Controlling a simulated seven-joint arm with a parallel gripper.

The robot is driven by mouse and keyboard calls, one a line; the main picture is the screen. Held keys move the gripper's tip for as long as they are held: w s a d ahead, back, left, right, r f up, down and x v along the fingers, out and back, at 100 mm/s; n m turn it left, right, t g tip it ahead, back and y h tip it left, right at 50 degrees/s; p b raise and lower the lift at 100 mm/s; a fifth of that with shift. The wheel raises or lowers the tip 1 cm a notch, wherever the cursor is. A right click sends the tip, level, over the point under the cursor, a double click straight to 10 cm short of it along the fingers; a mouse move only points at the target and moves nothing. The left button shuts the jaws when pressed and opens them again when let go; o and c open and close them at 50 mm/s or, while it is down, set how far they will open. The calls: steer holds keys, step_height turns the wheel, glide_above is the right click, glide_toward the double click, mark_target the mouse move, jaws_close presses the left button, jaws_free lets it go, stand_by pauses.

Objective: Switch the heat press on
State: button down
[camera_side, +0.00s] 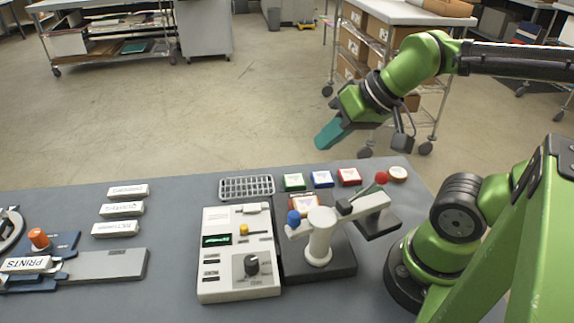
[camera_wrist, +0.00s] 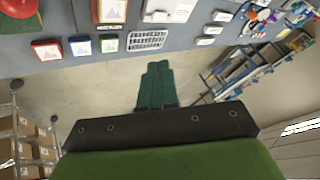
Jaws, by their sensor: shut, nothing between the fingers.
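The heat press stands at the middle front of the grey table. Its pale control box (camera_side: 238,275) has a green-lit display (camera_side: 216,240), a small yellow switch (camera_side: 243,230) and a black knob (camera_side: 251,264). Beside it is the press head with a white column (camera_side: 320,238), a blue knob (camera_side: 293,218) and a red-tipped lever (camera_side: 381,178). My gripper (camera_side: 322,141) is up beyond the table's far edge, away from the press.
A wire rack (camera_side: 247,187) and green (camera_side: 293,182), blue (camera_side: 321,179) and red (camera_side: 349,177) tiles lie behind the press. A cart with cartons (camera_side: 376,60) stands behind my arm.

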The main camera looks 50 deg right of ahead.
steer(key=m+g+h, duration=0.2)
steer(key=m+g, duration=0.3)
steer(key=g, duration=0.2)
glide_above(256, 207)
step_height(256, 207, down, 5)
steer(key=shift+f, duration=0.1)
step_height(256, 207, down, 14)
steer(key=shift+f, duration=0.1)
stand_by(0.3)
